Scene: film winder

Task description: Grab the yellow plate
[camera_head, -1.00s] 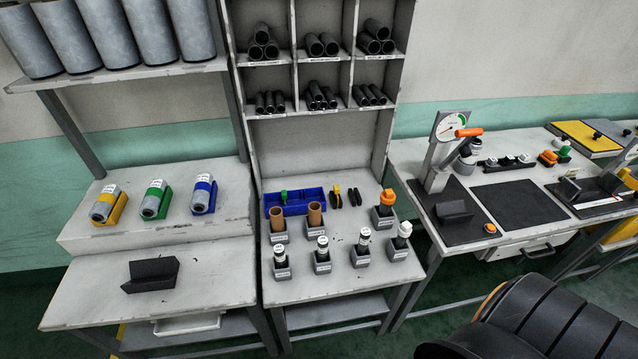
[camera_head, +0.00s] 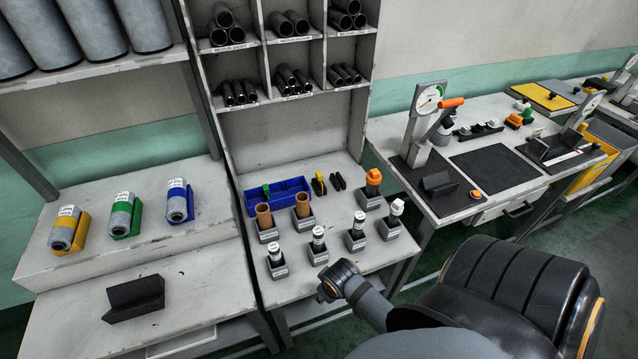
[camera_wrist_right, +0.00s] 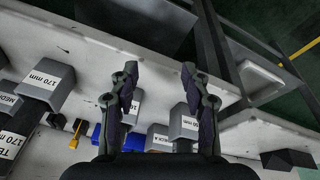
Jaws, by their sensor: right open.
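The yellow plate does not show in the wrist view. My left gripper is not in view.
The centre table holds a blue bin (camera_head: 279,195), brown tubes (camera_head: 264,216), an orange-topped piece (camera_head: 373,180) and several labelled holders. A press with a gauge (camera_head: 428,100) and a black mat (camera_head: 495,165) stand between these and the plate.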

